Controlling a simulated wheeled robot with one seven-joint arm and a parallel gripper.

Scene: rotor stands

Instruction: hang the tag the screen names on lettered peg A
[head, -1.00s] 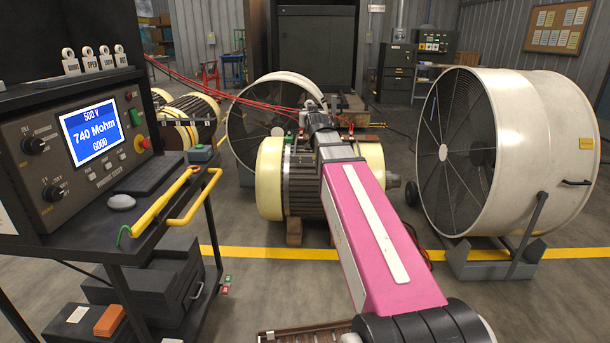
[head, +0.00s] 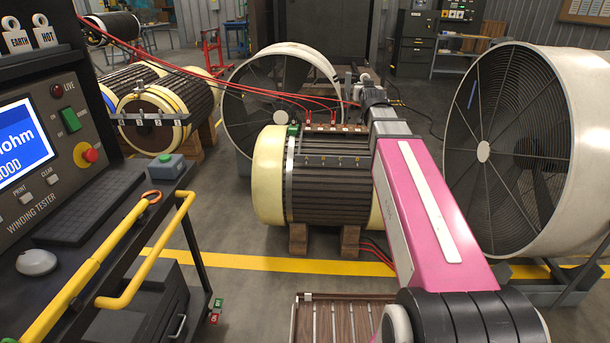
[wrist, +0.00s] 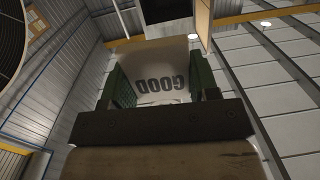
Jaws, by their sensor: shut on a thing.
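A pale tag reading GOOD, upside down in the wrist view (wrist: 165,62), is held between the green-padded fingers of my gripper (wrist: 162,88). In the head view my gripper is small and partly hidden by its wrist, above the right end of the middle rotor (head: 330,190). The tester screen (head: 22,145) is cut off at the left; "ohm" and part of "GOOD" show. Small, faint letters run along a bar (head: 332,160) on the middle rotor; I cannot clearly make out peg A. The tag is not clearly visible in the head view.
EARTH (head: 17,38) and HOT (head: 44,34) tags stand on the tester's shelf. A yellow-railed cart (head: 130,250) is at left. Red cables (head: 200,80) cross to the middle rotor. Another rotor (head: 155,120) with small plates stands behind left. A large fan (head: 520,150) is at right.

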